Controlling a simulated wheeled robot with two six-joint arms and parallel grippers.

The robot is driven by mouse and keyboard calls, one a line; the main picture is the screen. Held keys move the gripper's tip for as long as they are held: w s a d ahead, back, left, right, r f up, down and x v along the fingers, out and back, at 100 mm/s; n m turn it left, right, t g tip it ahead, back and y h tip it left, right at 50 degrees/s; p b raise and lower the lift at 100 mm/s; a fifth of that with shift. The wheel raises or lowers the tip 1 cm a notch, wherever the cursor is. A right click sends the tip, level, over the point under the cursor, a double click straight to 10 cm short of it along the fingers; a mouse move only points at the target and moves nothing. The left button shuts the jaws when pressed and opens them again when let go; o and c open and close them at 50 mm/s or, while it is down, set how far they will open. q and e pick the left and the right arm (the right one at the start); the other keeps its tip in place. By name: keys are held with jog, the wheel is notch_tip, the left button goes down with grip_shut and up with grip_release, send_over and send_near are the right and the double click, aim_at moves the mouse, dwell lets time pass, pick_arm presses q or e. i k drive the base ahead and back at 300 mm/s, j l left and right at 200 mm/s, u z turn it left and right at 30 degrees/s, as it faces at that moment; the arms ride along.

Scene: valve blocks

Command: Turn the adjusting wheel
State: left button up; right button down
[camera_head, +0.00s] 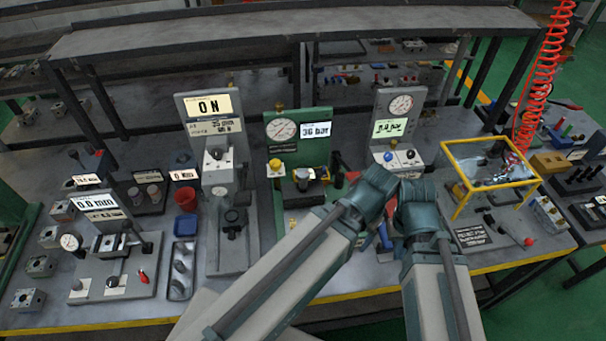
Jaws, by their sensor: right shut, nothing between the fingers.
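The task's adjusting wheel cannot be picked out for certain. A black knob (232,217) stands on the grey press stand under the "0 N" display. The green valve block (290,183) with a dial and a "36 bar" display has a yellow cap and a black round part on it. My grey and teal arm links cross the front of the bench from the bottom edge to teal joints right of the green block. My right gripper is shut and empty, but its fingers cannot be made out clearly behind the links. My left gripper cannot be made out.
A grey gauge block (405,158) stands behind the teal joints. A yellow frame guard (490,148) is at the right, with a red coiled hose above. A "0.0 mm" measuring fixture (113,263) and a red cup (186,199) are at the left. Shelves run along the back.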

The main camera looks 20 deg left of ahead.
aim_at(302, 174)
jog(key=k+j, duration=0.1)
jog(key=k, duration=0.75)
jog(key=k+j, duration=0.1)
jog(key=k, duration=0.7)
jog(key=l+u, duration=0.05)
